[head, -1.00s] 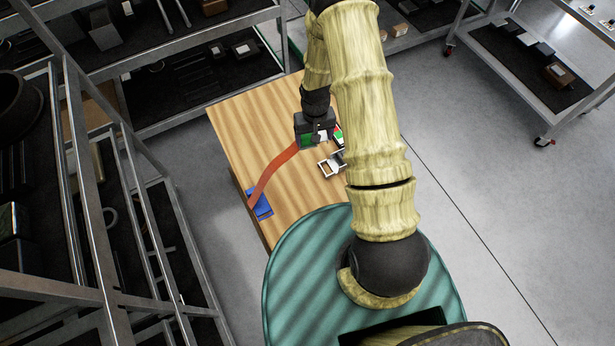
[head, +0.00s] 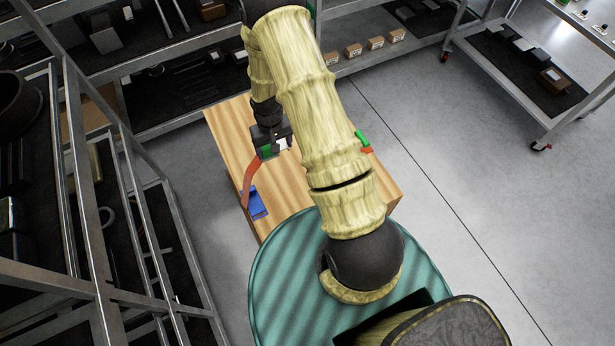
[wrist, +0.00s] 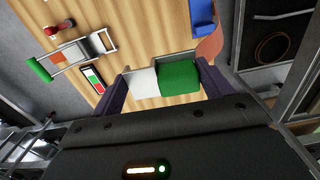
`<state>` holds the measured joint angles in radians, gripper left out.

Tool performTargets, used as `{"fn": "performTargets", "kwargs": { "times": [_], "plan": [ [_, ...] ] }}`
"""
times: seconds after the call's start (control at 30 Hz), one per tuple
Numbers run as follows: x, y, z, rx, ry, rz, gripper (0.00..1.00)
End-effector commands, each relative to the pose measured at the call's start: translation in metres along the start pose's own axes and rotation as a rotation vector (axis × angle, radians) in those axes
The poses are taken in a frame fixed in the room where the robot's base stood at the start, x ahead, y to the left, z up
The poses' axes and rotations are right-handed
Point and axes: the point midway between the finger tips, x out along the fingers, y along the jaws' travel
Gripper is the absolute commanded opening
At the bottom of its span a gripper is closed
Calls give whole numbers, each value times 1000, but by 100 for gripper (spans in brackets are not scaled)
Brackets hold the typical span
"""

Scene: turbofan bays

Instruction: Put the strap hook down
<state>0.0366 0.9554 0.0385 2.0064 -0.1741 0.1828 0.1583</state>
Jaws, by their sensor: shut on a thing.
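My gripper (head: 270,140) is shut on the strap hook (wrist: 180,80), a green and white piece with a grey metal edge. In the wrist view it sits between the dark purple fingers of my gripper (wrist: 164,84). An orange-red strap (head: 250,180) runs from the hook in a curve to a blue block (head: 254,203) near the table's left edge. The strap (wrist: 210,46) and the blue block (wrist: 203,18) also show at the upper right of the wrist view. The hook is over the wooden table (head: 225,125); whether it touches the top I cannot tell.
The wrist view shows a metal frame with a green grip (wrist: 38,70), a red, white and green card (wrist: 93,79) and a red knob (wrist: 52,30) on the tabletop. Metal shelves (head: 100,230) stand close on the left.

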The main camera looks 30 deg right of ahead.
Motion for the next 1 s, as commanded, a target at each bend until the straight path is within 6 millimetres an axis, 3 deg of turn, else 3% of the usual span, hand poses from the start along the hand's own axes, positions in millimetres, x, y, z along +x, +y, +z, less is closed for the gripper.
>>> {"fn": "performTargets", "kwargs": {
  "times": [0.17,0.37,1.0],
  "plan": [
    [3,1,0,0,0,-1,51],
    [19,12,-2,0,1,-10,51],
    [81,90,4,-18,3,-24,51]
  ]
}}
